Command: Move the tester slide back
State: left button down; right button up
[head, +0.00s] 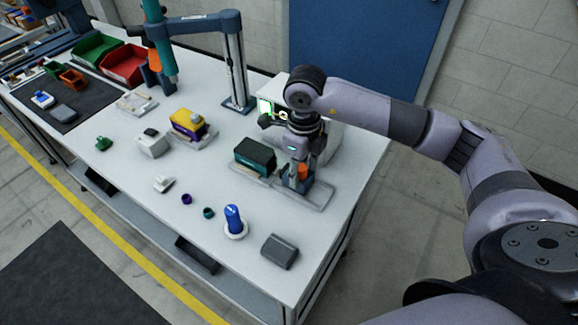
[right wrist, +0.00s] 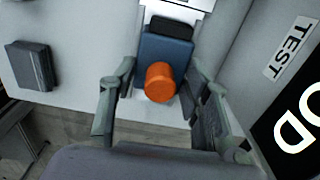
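The tester (head: 330,140) is a pale box with a lit green screen at the back right of the table, partly hidden behind my right arm. Its slide (right wrist: 168,52) is a blue block with an orange knob (right wrist: 160,82) on it; the knob also shows in the head view (head: 303,171). My right gripper (right wrist: 158,98) points down over the slide. Its fingers stand apart on either side of the knob, with gaps showing on both sides in the right wrist view. My left gripper is not in view.
A dark green box (head: 255,155) sits on a clear tray just left of the slide. A post with an arm (head: 236,75) stands behind.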

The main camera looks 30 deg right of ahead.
jog(key=shift+r+p, duration=2.25)
jog(key=shift+r, duration=1.8)
jog(key=shift+f, duration=0.1)
